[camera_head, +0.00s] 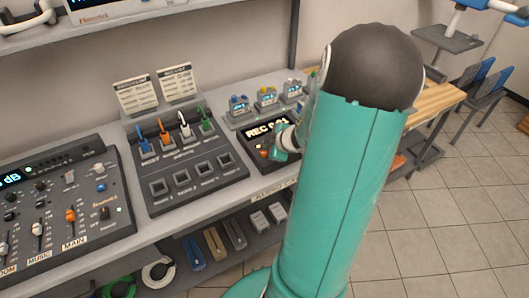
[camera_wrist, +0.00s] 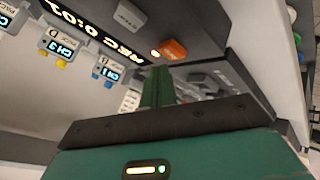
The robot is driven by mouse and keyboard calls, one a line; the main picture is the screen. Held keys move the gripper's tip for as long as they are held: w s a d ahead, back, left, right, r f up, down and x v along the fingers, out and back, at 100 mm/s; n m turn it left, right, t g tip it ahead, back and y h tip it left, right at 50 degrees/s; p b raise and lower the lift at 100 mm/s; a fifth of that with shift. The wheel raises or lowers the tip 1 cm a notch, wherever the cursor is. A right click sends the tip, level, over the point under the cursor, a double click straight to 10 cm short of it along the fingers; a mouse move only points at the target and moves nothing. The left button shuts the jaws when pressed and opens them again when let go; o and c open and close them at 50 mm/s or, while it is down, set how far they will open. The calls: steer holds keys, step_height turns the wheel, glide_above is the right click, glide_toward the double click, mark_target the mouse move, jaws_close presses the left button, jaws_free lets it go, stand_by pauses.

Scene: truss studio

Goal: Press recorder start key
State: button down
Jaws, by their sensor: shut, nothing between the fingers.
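The recorder (camera_head: 249,150) is a dark box on the bench with a lit display (camera_head: 262,128) reading "REC" and digits partly hidden by my arm. In the wrist view the display (camera_wrist: 85,30) is upside down, with "REC 0:0" and a last digit I cannot read surely. An orange key (camera_wrist: 172,49) and a grey key (camera_wrist: 130,15) stand on its face, with a small lit lamp beside the orange one. My gripper (camera_wrist: 158,72) is shut and empty, its fingertips close by the orange key; contact cannot be told. My gripper (camera_head: 279,154) also shows over the recorder's front right.
A panel with coloured levers (camera_head: 190,170) stands left of the recorder, and a mixer (camera_head: 65,205) farther left. Small pack units (camera_head: 266,96) with lit screens sit behind the recorder. A lower shelf (camera_head: 210,250) holds cables and small items.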

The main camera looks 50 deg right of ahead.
steer(key=shift+r, duration=2.5)
